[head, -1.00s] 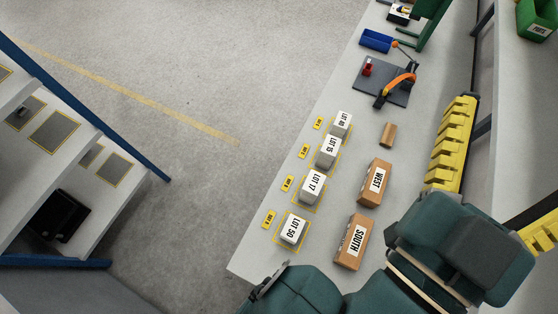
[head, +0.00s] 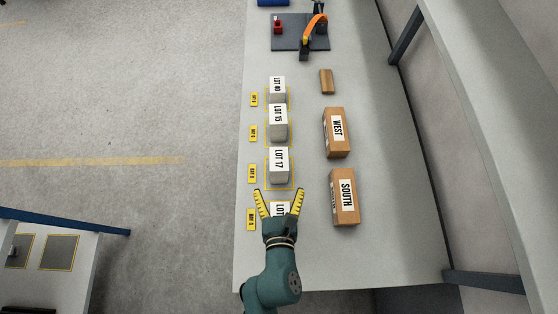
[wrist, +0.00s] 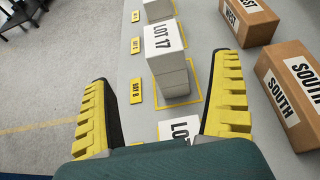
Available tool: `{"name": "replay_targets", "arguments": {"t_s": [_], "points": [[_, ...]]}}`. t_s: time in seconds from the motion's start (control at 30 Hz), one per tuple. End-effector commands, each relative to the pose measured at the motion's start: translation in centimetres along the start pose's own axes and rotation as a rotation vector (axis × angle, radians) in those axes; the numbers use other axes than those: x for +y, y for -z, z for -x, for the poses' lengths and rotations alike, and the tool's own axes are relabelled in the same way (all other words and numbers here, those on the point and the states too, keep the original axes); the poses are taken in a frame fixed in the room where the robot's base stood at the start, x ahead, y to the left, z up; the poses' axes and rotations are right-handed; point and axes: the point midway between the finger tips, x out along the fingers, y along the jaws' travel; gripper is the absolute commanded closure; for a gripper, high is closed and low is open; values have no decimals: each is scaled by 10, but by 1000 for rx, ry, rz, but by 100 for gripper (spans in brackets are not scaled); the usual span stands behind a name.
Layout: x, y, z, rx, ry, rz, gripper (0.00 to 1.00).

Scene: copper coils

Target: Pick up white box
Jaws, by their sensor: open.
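Several white-topped boxes stand in a column on the grey table: LOT 40 (head: 277,88), LOT 15 (head: 278,122), LOT 17 (head: 279,163) and a nearest one (head: 280,208) whose label reads only "LOT". My gripper (head: 279,191) is open and empty, its yellow-padded fingers spread to either side of the nearest box in the head view and hiding much of it. In the wrist view the fingers (wrist: 161,75) frame the LOT 17 box (wrist: 170,66), which stands farther ahead. The nearest box's white top (wrist: 180,128) shows low between them, partly hidden by my gripper body. I cannot tell the height gap.
Brown cartons WEST (head: 337,132) and SOUTH (head: 344,196) stand right of the column, with a small brown block (head: 326,81) beyond. Yellow bay tags (head: 252,174) line the left. A dark board (head: 299,32) with an orange-handled tool lies farther back. Table space right of the cartons is clear.

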Motion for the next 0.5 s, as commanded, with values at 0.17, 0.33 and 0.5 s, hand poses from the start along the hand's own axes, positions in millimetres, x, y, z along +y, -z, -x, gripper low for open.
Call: {"name": "replay_targets", "arguments": {"t_s": [0.17,0.33,0.5], "points": [[-1,0,-46,-2,2,-4,6],[-1,1,-74,0,2,-5,6],[-2,2,-93,0,3,-6,6]]}}
